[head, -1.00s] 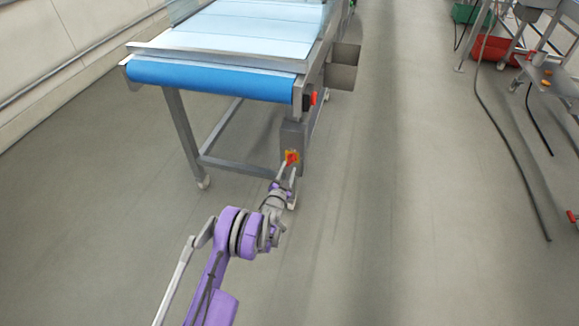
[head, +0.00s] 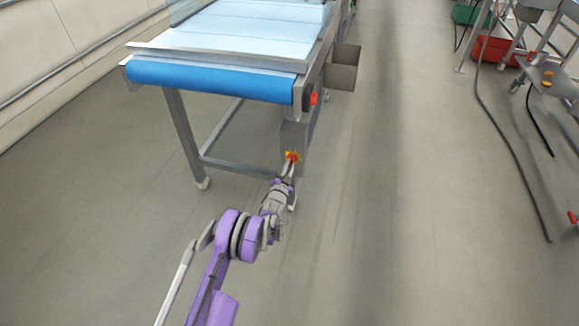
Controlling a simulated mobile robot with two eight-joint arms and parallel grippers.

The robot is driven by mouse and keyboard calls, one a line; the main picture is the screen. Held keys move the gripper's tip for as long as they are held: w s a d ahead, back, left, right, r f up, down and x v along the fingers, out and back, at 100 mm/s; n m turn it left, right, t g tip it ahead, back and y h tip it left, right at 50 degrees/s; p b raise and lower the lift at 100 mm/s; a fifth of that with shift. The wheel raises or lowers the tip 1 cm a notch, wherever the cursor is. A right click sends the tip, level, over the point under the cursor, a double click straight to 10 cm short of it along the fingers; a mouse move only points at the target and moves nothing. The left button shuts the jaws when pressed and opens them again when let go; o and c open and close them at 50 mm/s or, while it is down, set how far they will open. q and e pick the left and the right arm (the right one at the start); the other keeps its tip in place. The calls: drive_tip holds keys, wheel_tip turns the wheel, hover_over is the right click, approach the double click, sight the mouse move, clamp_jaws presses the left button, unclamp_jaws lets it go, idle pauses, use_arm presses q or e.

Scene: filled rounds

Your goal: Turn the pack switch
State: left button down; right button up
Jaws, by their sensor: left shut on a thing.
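The pack switch (head: 293,155) is a small red knob on a yellow plate. It sits on a grey box (head: 293,134) fixed to the near right leg of the conveyor. My left gripper (head: 290,165) is at the switch and shut on its red knob. The fingers hide part of the knob and the plate's lower edge. My right gripper is not in view.
The conveyor (head: 210,76) with a blue belt end stands above and behind the switch. Another red knob (head: 313,98) sits higher on its frame. Open floor lies to the right, with a cable (head: 497,130) and a cart (head: 548,75) beyond.

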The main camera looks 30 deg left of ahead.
use_arm(q)
drive_tip(key=shift+d+f+m+b, duration=0.1)
drive_tip(key=shift+f+m+b, duration=0.05)
drive_tip(key=shift+m+b, duration=2.6)
drive_tip(key=shift+m, duration=0.35)
drive_tip(key=c, duration=0.9)
unclamp_jaws()
drive_tip(key=shift+o, duration=0.2)
drive_tip(key=shift+s, duration=0.1)
drive_tip(key=p+v, duration=0.2)
drive_tip(key=v, duration=0.8)
drive_tip(key=shift+s, duration=0.3)
drive_tip(key=shift+d, duration=0.1)
